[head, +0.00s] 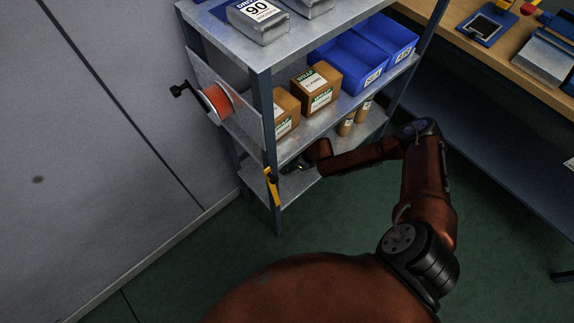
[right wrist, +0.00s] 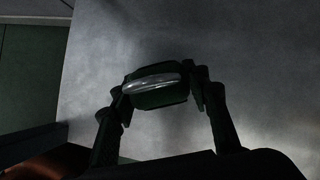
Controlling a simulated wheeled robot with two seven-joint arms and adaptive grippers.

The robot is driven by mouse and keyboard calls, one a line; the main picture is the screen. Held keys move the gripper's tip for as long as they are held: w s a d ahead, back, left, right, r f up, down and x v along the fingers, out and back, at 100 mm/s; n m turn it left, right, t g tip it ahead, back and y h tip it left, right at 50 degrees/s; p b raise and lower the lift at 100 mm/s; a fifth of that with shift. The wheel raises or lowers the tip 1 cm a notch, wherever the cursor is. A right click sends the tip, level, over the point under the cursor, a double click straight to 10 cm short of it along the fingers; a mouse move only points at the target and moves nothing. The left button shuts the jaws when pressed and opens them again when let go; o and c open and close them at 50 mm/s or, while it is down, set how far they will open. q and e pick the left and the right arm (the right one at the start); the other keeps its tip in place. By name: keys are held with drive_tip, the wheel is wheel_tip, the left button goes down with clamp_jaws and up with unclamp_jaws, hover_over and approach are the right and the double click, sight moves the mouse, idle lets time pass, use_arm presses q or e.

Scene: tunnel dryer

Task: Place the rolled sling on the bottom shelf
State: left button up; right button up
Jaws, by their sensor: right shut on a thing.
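In the right wrist view my right gripper (right wrist: 160,95) is shut on the rolled sling (right wrist: 160,100), a dark roll with a pale shiny band across it. The grey surface of the bottom shelf (right wrist: 260,60) fills most of that view behind it. In the head view my right arm reaches into the rack from the right, over the bottom shelf (head: 293,190). My right gripper (head: 293,168) is partly hidden there by the rack, and the sling is hard to make out. I cannot tell whether the sling touches the shelf. My left gripper is not in view.
Two brown cylinders (head: 346,124) stand on the bottom shelf at the right. The middle shelf holds cardboard boxes (head: 316,88) and blue bins (head: 349,65). A red reel (head: 216,98) and a yellow item (head: 270,186) are at the rack's left side. A workbench (head: 520,60) is at the right.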

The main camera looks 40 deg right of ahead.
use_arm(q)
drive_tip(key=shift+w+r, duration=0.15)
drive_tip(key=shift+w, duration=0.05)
use_arm(e)
drive_tip(key=shift+f, duration=0.15)
drive_tip(key=o, duration=1.3)
drive_tip(key=shift+o, duration=0.3)
use_arm(q)
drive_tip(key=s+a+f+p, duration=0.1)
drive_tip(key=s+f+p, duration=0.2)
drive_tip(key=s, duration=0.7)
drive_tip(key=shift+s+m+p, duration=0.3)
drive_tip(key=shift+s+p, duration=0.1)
drive_tip(key=shift+p, duration=0.4)
use_arm(e)
drive_tip(key=v, duration=1.2)
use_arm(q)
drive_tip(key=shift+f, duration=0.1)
